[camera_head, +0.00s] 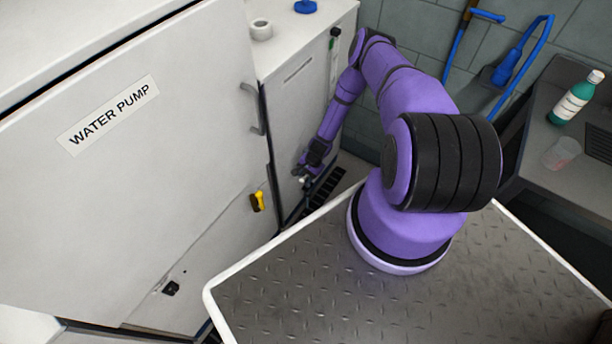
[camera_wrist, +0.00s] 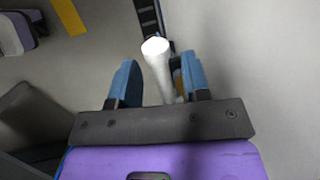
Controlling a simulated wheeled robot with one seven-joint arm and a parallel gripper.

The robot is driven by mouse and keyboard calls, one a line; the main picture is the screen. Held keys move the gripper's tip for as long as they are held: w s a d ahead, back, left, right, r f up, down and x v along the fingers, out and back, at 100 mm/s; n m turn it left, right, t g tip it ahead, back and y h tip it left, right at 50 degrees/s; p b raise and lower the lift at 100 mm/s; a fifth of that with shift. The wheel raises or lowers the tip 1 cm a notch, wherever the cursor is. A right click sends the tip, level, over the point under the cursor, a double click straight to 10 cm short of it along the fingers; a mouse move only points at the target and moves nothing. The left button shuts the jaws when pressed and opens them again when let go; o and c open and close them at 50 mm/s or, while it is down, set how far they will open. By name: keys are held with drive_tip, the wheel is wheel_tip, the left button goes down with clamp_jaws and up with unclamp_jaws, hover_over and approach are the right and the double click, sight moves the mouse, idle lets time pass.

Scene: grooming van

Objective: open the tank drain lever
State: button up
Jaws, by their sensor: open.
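A white rod-like lever (camera_wrist: 157,62) with a rounded end shows in the wrist view, between the two blue fingers of my gripper (camera_wrist: 159,66). The fingers are open, with a gap to the lever on the left side; on the right they are close and I cannot tell if they touch. A small yellow-brown part shows behind its lower right. In the head view my gripper (camera_head: 307,172) is low at the front of the far white cabinet (camera_head: 300,95). A small pale tip (camera_head: 305,181) shows just below it. No label for the lever is readable.
The near white cabinet marked WATER PUMP (camera_head: 150,130) has a yellow handle (camera_head: 258,201) and a black latch (camera_head: 171,289). A black slatted strip (camera_head: 329,184) lies low beside my gripper. A counter with a green bottle (camera_head: 575,98) and a clear cup (camera_head: 562,153) stands at right.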

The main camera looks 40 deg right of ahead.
drive_tip(key=v, duration=1)
drive_tip(key=shift+d+r, duration=0.15)
drive_tip(key=shift+r, duration=0.2)
drive_tip(key=a+f+h, duration=0.1)
drive_tip(key=f, duration=0.3)
drive_tip(key=a+f+h, duration=0.1)
drive_tip(key=f, duration=0.3)
drive_tip(key=w+a+f+t+h, duration=0.1)
drive_tip(key=a+f, duration=0.1)
drive_tip(key=f, duration=0.2)
drive_tip(key=shift+w, duration=0.1)
drive_tip(key=shift+c, duration=0.3)
clamp_jaws()
